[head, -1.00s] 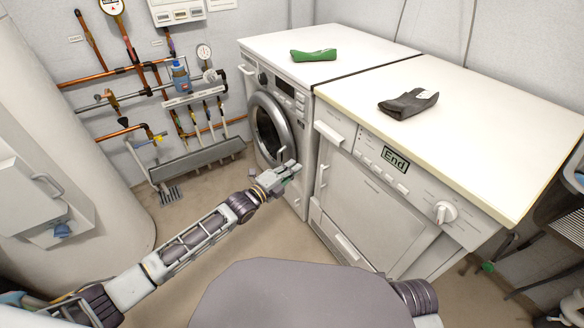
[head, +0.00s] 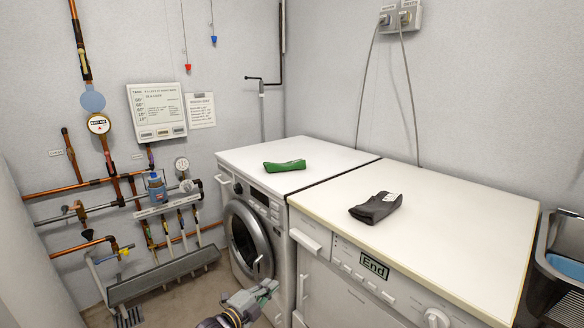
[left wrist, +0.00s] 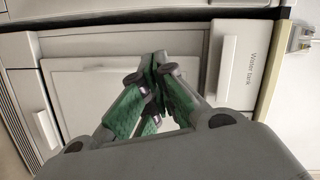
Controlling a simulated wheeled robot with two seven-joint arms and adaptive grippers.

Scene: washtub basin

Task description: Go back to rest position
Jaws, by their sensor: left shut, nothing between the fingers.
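My left gripper (head: 262,294) shows at the bottom of the head view, low in front of the washing machine (head: 247,234) and the dryer (head: 338,292). In the left wrist view its green-padded fingers (left wrist: 160,62) meet at the tips with nothing between them. The dryer's front, with a "Water tank" drawer, lies beyond the fingers in that view. My right gripper is not in view.
A folded green cloth (head: 285,165) lies on the washing machine top. A folded dark grey cloth (head: 376,207) lies on the dryer top. Pipes (head: 92,190) line the left wall. A grey basket (head: 562,262) stands at the right edge.

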